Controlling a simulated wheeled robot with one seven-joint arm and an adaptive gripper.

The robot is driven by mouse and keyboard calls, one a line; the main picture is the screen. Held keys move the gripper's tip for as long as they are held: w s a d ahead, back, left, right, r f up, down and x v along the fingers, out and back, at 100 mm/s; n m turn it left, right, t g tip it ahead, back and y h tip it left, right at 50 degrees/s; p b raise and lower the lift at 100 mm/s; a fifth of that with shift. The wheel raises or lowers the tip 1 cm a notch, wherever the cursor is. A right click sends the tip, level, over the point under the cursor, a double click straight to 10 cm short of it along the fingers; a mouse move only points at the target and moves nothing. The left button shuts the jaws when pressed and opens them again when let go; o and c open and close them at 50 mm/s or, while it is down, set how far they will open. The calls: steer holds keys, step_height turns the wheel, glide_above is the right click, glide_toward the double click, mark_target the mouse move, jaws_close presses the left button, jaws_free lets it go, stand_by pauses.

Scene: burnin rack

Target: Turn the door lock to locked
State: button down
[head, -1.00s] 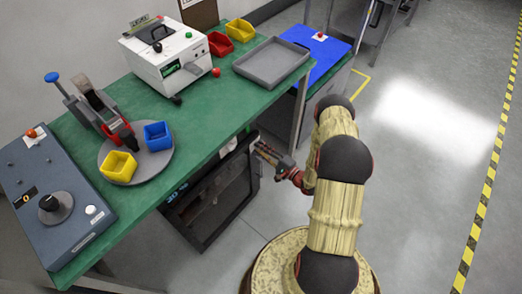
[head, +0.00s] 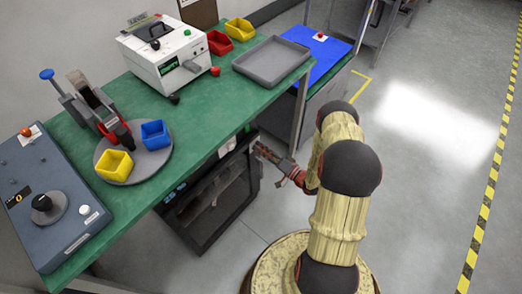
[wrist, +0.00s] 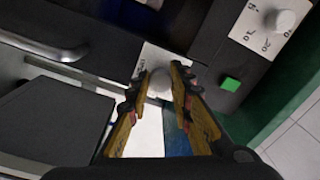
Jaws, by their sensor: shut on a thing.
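The door lock knob (wrist: 160,84) is a pale round knob on a white lettered plate (wrist: 151,62), in the middle of the wrist view. My gripper (wrist: 162,76) has its two yellow and dark fingers closed on either side of it. The lettering is partly hidden, so I cannot read the lock's position. In the head view my gripper (head: 262,152) is at the upper right of the black cabinet (head: 213,203) under the bench, and the lock is hidden there.
The green bench (head: 205,125) overhangs the cabinet. Open floor (head: 420,190) lies to the right.

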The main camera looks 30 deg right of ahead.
steer(key=shift+n, duration=0.3)
steer(key=c, duration=1.6)
jaws_free()
steer(key=shift+c, duration=0.2)
steer(key=shift+o, duration=0.3)
steer(key=v, duration=1.2)
steer(key=shift+f, duration=0.1)
